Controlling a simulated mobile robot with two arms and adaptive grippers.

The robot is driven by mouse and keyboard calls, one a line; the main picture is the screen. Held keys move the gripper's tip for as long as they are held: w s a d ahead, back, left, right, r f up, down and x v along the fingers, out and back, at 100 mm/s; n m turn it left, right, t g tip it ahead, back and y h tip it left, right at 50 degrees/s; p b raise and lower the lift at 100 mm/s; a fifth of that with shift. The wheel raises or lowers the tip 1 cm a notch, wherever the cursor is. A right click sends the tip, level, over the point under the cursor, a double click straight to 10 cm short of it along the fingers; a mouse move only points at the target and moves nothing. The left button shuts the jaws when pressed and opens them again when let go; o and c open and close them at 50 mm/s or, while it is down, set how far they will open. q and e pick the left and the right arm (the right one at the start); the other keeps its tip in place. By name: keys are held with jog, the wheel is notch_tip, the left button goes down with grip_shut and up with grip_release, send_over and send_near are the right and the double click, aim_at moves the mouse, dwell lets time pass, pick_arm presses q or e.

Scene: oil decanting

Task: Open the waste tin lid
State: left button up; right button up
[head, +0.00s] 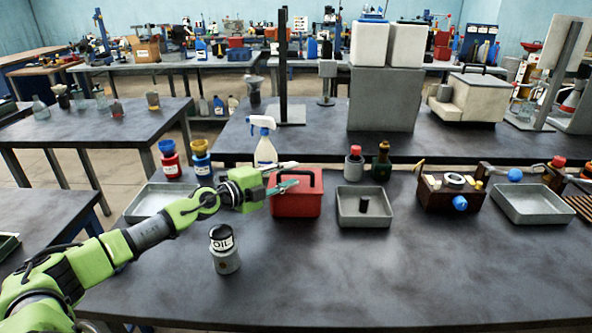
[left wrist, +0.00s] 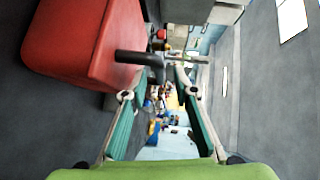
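A red box-shaped tin (head: 297,204) with a dark arched handle stands near the middle of the front bench. I cannot tell for sure that it is the waste tin. My left gripper (head: 296,174) is at the level of its top, over its left part, with its fingers apart. In the left wrist view the red tin (left wrist: 85,45) fills the upper left. A dark handle-like part (left wrist: 138,57) shows beyond the two teal fingers (left wrist: 157,94), which are open with nothing gripped. The tin's lid looks closed, though the arm partly hides it. My right gripper is out of view.
An OIL can (head: 225,262) stands left in front. A grey tray (head: 345,219) holding a dark cylinder is right of the red tin. Another tray (head: 148,203) and a spray bottle (head: 265,150) are left and behind. The front right bench surface is clear.

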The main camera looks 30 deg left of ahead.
pick_arm(q)
jog(key=shift+w+d, duration=0.15)
jog(key=shift+w, duration=0.45)
jog(key=shift+x, duration=0.85)
jog(key=shift+f, duration=0.1)
jog(key=shift+c, duration=0.4)
grip_shut()
